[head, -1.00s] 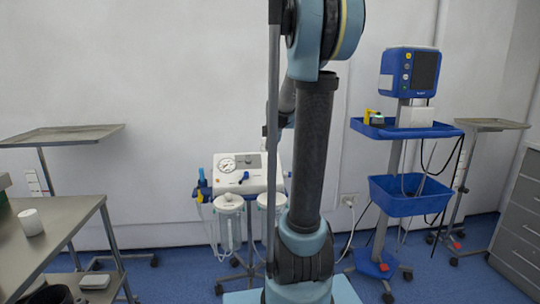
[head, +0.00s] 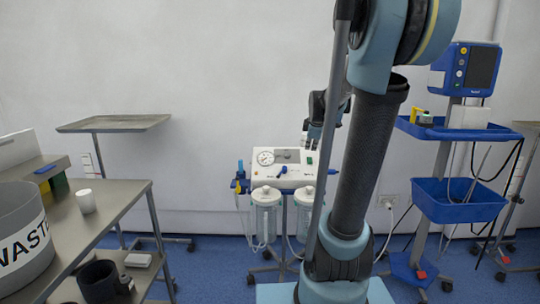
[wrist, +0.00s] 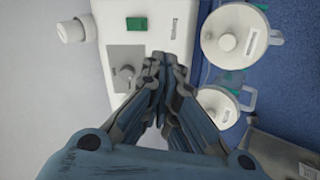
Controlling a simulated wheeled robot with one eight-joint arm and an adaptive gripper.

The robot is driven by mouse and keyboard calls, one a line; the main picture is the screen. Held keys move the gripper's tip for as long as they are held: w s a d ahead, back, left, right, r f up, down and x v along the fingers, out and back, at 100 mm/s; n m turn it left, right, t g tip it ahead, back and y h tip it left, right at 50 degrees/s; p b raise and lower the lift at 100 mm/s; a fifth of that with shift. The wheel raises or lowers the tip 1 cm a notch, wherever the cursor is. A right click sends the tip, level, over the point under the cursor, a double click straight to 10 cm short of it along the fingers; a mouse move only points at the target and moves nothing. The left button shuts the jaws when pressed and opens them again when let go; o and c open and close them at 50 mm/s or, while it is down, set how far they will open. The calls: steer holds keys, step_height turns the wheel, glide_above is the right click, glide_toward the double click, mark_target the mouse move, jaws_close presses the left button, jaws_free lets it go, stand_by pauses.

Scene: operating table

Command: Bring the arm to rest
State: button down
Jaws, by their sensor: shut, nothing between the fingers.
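My gripper shows in the wrist view (wrist: 162,72), its fingertips together with nothing between them. It points at the white suction machine and its canisters, which lie beyond the fingertips in that view. In the head view my gripper (head: 308,138) is small and partly hidden behind my arm, in front of the suction machine (head: 287,170). My arm stands upright and bent at the right of the middle. I cannot tell how far the fingertips are from the machine.
A steel table (head: 120,203) at the left bears a waste bin (head: 22,245) and a white cup (head: 86,201). An empty tray stand (head: 113,124) is behind it. A blue trolley (head: 460,203) with a monitor (head: 468,68) stands at the right. The floor between is partly clear.

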steer(key=s+a+f+m+g, duration=0.1)
steer(key=s+f+m, duration=0.4)
steer(key=s, duration=0.6)
steer(key=s+a+f+m+g, duration=0.1)
steer(key=s+f+m, duration=0.3)
steer(key=s, duration=0.7)
steer(key=s+a+f+m+g, duration=0.1)
steer(key=s+f+m+g, duration=0.2)
steer(key=s, duration=0.8)
step_height(320, 180, down, 3)
steer(key=m, duration=0.2)
steer(key=shift+s+a+f+m, duration=0.2)
steer(key=shift+a+m, duration=0.1)
